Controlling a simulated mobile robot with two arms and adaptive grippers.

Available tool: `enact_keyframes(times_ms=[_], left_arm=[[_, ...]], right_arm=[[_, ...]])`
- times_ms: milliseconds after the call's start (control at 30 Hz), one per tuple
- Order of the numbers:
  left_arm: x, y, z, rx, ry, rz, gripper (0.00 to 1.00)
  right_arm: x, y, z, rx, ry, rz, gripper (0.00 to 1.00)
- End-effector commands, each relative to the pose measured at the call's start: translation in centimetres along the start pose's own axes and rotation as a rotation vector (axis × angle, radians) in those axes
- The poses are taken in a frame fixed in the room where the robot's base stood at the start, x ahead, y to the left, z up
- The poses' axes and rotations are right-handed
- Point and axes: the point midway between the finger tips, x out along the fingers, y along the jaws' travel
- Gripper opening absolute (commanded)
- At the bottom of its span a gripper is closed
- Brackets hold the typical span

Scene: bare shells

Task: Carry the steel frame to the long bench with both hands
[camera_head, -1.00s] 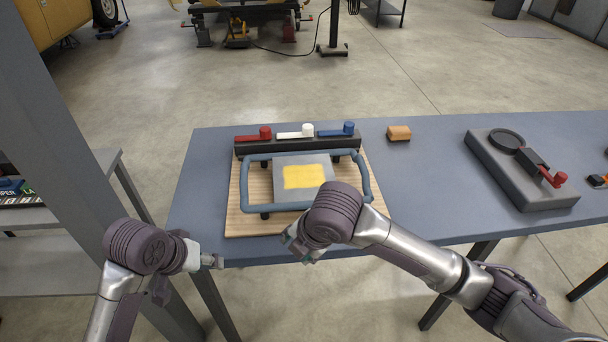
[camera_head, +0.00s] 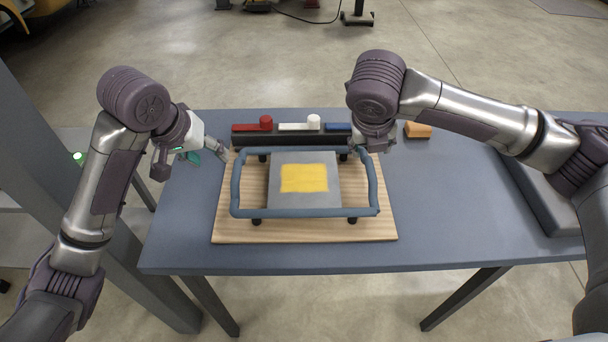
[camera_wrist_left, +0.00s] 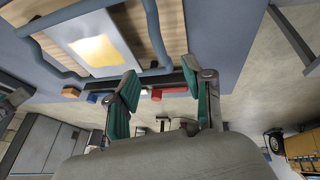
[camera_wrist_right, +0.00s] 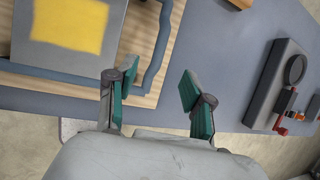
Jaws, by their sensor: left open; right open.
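The steel frame, a blue-grey tubular loop (camera_head: 300,212), lies around a grey block with a yellow patch (camera_head: 304,178), above a wooden board (camera_head: 300,232). It also shows in the left wrist view (camera_wrist_left: 153,22) and the right wrist view (camera_wrist_right: 165,40). My left gripper (camera_head: 222,154) is open and empty at the frame's far left corner; the left wrist view shows a side bar running toward the gap between its fingers (camera_wrist_left: 162,78). My right gripper (camera_head: 370,148) is open near the far right corner, partly hidden by its wrist; a side bar lies ahead of its fingers (camera_wrist_right: 158,80).
A dark rack with red, white and blue handles (camera_head: 290,138) stands just behind the frame. An orange block (camera_head: 418,130) and a grey fixture (camera_wrist_right: 285,85) are on the right of the blue-grey table (camera_head: 180,225). A grey post (camera_head: 85,215) stands at the left.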

Motion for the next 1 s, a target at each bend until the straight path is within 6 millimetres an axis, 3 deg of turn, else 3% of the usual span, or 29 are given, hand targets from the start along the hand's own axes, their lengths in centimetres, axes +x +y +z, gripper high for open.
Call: enact_keyframes(times_ms=[267, 700, 1000], left_arm=[[2.1, 0.0, 0.1, -0.001, -0.005, 0.0, 0.52], [10.5, 0.0, 0.1, -0.001, -0.003, 0.0, 0.52], [13.6, 0.0, 0.0, 0.001, -0.001, 0.0, 0.52]], right_arm=[[2.1, 0.0, -0.1, 0.004, 0.004, -0.001, 0.52], [10.5, 0.0, -0.1, 0.004, 0.003, 0.0, 0.52], [13.6, 0.0, 0.0, 0.004, 0.001, 0.0, 0.52]])
